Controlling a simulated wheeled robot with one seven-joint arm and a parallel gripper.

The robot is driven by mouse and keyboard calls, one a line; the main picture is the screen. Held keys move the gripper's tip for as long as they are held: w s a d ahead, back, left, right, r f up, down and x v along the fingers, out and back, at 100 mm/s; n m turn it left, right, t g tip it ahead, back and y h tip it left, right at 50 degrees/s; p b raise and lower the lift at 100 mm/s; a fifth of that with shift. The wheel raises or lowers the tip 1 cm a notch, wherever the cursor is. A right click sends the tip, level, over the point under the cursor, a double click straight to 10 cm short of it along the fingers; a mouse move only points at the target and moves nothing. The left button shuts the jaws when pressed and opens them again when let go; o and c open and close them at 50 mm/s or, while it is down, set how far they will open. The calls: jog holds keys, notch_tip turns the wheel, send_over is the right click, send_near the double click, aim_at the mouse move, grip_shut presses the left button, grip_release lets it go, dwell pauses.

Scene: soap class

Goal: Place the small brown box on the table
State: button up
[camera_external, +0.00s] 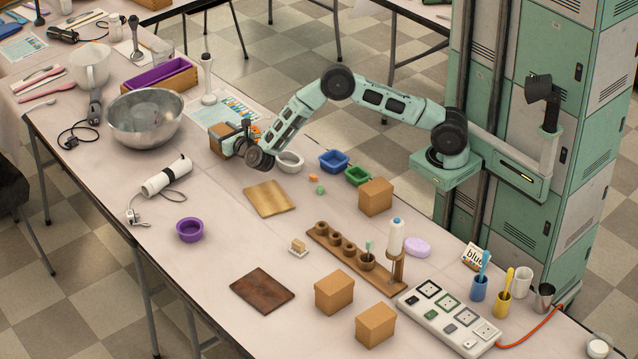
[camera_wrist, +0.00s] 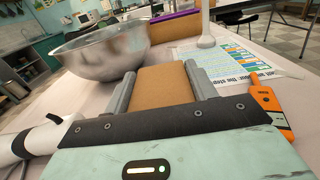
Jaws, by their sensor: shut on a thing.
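A small brown box (camera_external: 217,143) is at the end of my arm in the external view, just right of the metal bowl. My gripper (camera_external: 231,139) is shut on it. In the wrist view the box (camera_wrist: 162,92) sits between the two grey fingers of my gripper (camera_wrist: 160,95). I cannot tell whether its underside touches the table (camera_external: 225,275). Three similar brown boxes stand on the table: one (camera_external: 376,197) right of centre, and two (camera_external: 334,291) (camera_external: 376,325) near the front.
The metal bowl (camera_external: 146,117) is close on the left. A printed sheet (camera_external: 222,112) lies behind the box. A white bowl (camera_external: 289,162), a light wooden board (camera_external: 269,198) and an orange tool (camera_wrist: 268,98) are nearby. Clear table lies between the purple bowl (camera_external: 190,230) and the dark board (camera_external: 262,290).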

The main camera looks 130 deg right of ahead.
jog(key=shift+f, duration=0.2)
jog(key=o, duration=1.1)
jog(key=shift+o, duration=0.2)
jog(key=shift+r, duration=0.15)
jog(key=shift+a, duration=0.25)
jog(key=a, duration=1.1)
jog(key=shift+a, duration=0.3)
